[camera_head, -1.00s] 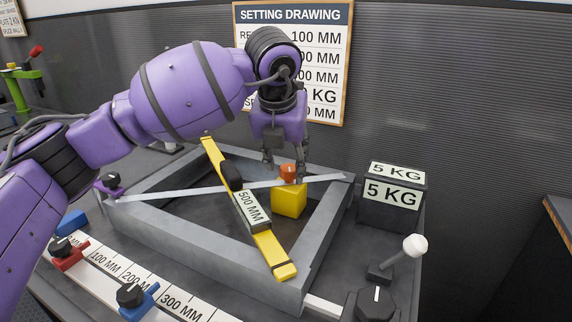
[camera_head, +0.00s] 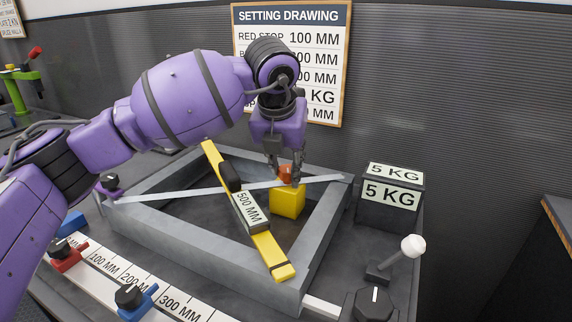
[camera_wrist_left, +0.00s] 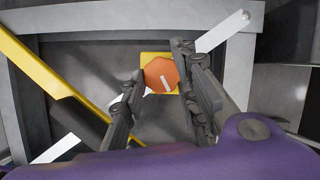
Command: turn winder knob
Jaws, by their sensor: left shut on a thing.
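The winder knob (camera_wrist_left: 160,75) is an orange, many-sided knob with a white pointer line on its top. It sits on a yellow block (camera_head: 287,203) in the grey frame, near a pale strip (camera_head: 230,189). My left gripper (camera_head: 286,174) reaches down from above and is shut on the knob. In the left wrist view the gripper's two dark fingers (camera_wrist_left: 162,72) stand on either side of the knob. The fingers partly hide the knob in the head view. My right gripper is not in view.
A yellow bar (camera_head: 265,245) marked 500 MM crosses the grey frame (camera_head: 185,245). A scale with red (camera_head: 67,258) and blue (camera_head: 138,304) stops runs along the front. A setting drawing hangs behind.

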